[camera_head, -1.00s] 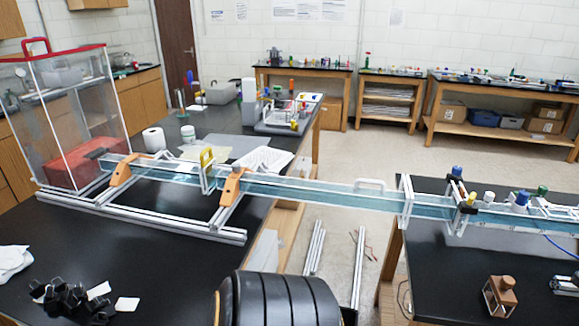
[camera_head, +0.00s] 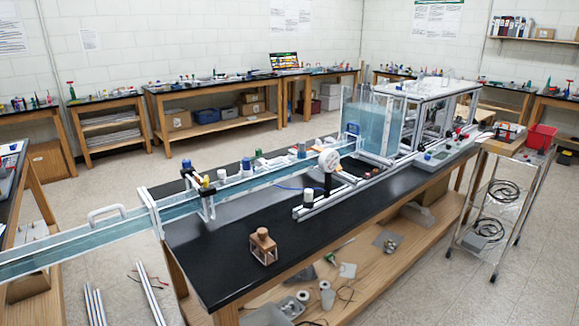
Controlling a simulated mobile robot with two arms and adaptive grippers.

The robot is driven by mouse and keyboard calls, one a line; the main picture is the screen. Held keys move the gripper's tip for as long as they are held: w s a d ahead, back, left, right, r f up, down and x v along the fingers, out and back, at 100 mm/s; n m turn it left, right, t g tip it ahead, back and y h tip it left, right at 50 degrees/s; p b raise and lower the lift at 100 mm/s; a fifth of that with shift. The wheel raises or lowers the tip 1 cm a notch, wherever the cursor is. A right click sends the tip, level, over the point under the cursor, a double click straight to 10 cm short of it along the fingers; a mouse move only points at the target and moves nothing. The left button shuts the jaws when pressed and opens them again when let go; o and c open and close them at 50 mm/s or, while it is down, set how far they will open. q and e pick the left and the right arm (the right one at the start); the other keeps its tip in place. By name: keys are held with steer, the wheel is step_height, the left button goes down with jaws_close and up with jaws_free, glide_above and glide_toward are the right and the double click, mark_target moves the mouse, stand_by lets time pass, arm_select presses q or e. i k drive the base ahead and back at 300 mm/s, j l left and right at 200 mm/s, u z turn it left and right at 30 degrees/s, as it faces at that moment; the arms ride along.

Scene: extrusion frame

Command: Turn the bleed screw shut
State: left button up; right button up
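I cannot pick out the bleed screw for certain; at this distance the fittings are too small to tell. A long clear flume channel (camera_head: 75,240) of bluish water runs from the left onto the black-topped table (camera_head: 215,275). Small fittings stand along it: a blue-capped one (camera_head: 187,166), a yellow-capped one (camera_head: 206,181), a white-and-blue one (camera_head: 222,174) and a round white gauge-like disc (camera_head: 329,160). The channel leads to a clear water tank (camera_head: 368,120) at the right end. Neither of my grippers is in view.
A small brown wooden block piece (camera_head: 263,246) stands near the table's front edge. A wire cart (camera_head: 490,200) with coiled cables stands at the right. Side benches (camera_head: 210,95) line the wall.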

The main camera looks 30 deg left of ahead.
mark_target(222, 175)
steer(key=u, duration=1.35)
